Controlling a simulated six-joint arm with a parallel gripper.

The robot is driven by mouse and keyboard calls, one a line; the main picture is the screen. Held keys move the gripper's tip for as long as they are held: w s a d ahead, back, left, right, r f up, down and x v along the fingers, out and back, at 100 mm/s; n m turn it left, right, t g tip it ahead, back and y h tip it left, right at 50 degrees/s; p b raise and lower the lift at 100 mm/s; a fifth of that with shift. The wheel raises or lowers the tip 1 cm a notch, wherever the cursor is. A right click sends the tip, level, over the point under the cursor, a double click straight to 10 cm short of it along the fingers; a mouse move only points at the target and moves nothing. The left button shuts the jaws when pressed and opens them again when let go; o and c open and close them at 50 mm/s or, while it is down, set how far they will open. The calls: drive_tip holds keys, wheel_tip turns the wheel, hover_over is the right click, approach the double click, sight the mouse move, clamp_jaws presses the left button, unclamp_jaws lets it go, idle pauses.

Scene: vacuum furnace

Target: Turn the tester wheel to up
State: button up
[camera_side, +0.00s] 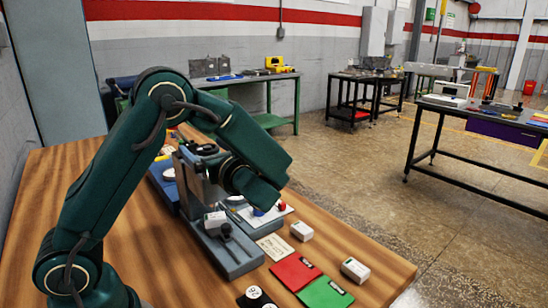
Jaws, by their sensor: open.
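The tester (188,185) is a blue-grey upright frame on a long base (236,258), standing on the wooden bench in front of my arm. A dark round part that looks like its wheel (203,149) shows near the top of the frame, partly behind my arm. The wheel's setting cannot be read from this view. My gripper (212,172) is at the tester's upright, close to and just below the wheel. It is open, but its fingers are mostly hidden by my wrist and the frame. I cannot tell whether it touches the tester.
White blocks (301,231) (355,270), a red mat (294,271), a green mat (325,293) and a label card (273,246) lie to the right of the base. A small black item with white discs (256,297) is at the front edge. Other benches stand well away.

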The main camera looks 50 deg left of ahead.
drive_tip(key=shift+a, duration=0.85)
drive_tip(key=c, duration=1.4)
drive_tip(key=shift+w+m+t, duration=0.2)
drive_tip(key=shift+m+t, duration=0.6)
drive_tip(key=shift+t, duration=0.5)
drive_tip(key=o, duration=1.4)
